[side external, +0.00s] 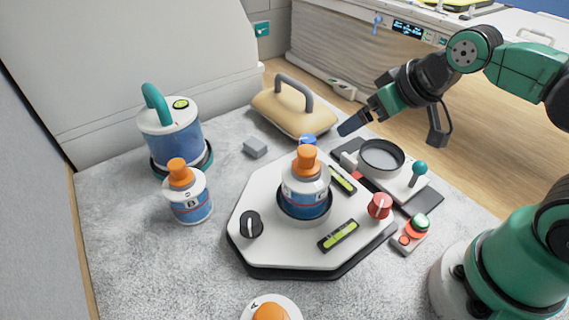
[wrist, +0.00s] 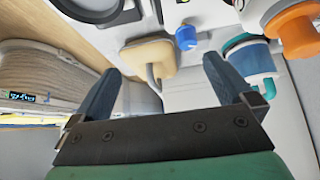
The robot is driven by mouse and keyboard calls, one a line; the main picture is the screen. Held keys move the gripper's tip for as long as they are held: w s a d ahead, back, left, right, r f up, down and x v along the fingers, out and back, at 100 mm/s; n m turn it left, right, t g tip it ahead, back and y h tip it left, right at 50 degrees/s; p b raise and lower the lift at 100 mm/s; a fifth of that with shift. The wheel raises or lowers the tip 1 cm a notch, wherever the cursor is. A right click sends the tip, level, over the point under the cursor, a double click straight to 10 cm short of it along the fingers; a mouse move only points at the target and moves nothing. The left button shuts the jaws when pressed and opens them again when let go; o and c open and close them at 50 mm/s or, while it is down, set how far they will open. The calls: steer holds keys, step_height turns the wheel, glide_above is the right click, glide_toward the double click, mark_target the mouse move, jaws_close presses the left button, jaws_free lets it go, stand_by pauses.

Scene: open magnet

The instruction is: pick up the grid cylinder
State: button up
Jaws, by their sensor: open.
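No cylinder shows a clear grid pattern, so I cannot tell which one is the grid cylinder. A white and blue bottle with an orange cap (side external: 306,196) stands upright in a round holder on the white octagonal plate (side external: 270,255). A similar bottle (side external: 190,204) stands on the grey surface to the left. A third orange-capped one (side external: 270,312) is cut off at the bottom edge. A larger blue and white cylinder with a teal handle (side external: 172,140) stands at the back left. My gripper (side external: 392,135) is open and empty, raised behind and right of the plate; its spread fingers show in the wrist view (wrist: 163,68).
A tan block with a grey handle (side external: 290,108) lies behind the plate, with a small grey block (side external: 255,147) beside it. A round dish on a base (side external: 381,157) and a red-green button box (side external: 411,234) stand at the right. The left front surface is clear.

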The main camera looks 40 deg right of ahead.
step_height(320, 180, up, 5)
steer(key=n+g+y, duration=0.6)
steer(key=n+y, duration=0.4)
steer(key=n, duration=0.2)
glide_above(320, 162)
steer(key=d, duration=0.3)
steer(key=f, duration=0.2)
step_height(320, 162, up, 2)
steer(key=n+g+y, duration=0.1)
steer(key=n+y, duration=0.3)
steer(key=n, duration=0.2)
step_height(320, 162, down, 8)
steer(key=shift+a, duration=0.15)
steer(key=shift+a+f, duration=0.2)
steer(key=shift+f, duration=0.05)
steer(key=shift+h, duration=0.3)
steer(key=shift+x, duration=2.6)
steer(key=shift+s, duration=0.1)
steer(key=c, duration=1.4)
